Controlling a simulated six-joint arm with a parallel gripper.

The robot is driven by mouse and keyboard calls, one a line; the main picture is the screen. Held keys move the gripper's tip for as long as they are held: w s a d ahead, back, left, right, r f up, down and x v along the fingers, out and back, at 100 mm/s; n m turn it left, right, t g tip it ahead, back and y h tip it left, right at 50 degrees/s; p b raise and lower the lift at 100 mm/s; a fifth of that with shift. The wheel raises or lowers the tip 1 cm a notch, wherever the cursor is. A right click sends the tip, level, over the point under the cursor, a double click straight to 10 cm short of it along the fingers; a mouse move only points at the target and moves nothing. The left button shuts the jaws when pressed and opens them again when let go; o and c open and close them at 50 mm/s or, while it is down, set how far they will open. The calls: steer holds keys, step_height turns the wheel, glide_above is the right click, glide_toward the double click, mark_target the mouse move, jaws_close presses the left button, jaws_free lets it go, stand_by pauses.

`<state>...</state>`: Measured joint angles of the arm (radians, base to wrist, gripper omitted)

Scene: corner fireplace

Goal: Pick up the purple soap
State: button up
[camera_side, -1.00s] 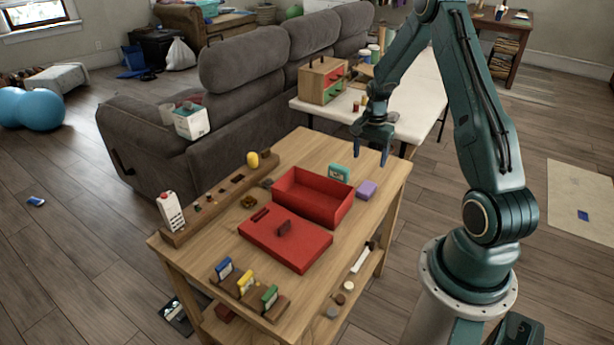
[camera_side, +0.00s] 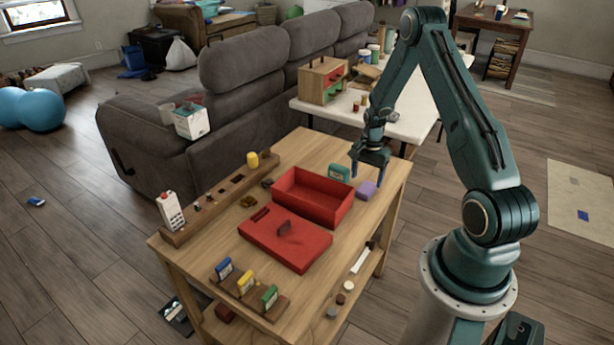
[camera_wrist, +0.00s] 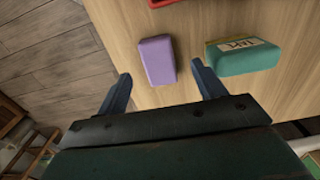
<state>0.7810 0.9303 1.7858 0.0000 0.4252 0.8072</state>
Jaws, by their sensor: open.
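The purple soap (camera_side: 367,190) lies on the wooden table near its right edge, beside the red box. In the wrist view the purple soap (camera_wrist: 157,61) is a rounded block just ahead of my gripper, roughly between the lines of the two fingers. My gripper (camera_side: 369,174) is open and empty, pointing down just above the soap. In the wrist view its two blue fingers (camera_wrist: 163,90) stand apart, with nothing between the tips. I cannot tell the exact height of the fingertips over the soap.
A teal labelled block (camera_side: 339,172) stands close to the left of the soap; it also shows in the wrist view (camera_wrist: 243,57). An open red box (camera_side: 312,203) and its red lid (camera_side: 270,248) are on the table (camera_side: 345,145). A white table stands behind.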

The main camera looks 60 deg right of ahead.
mark_target(366, 188)
steer(key=shift+s+f, duration=0.1)
steer(key=shift+f, duration=2.25)
steer(key=c, duration=1.1)
steer(key=shift+r, duration=0.15)
step_height(366, 188, up, 20)
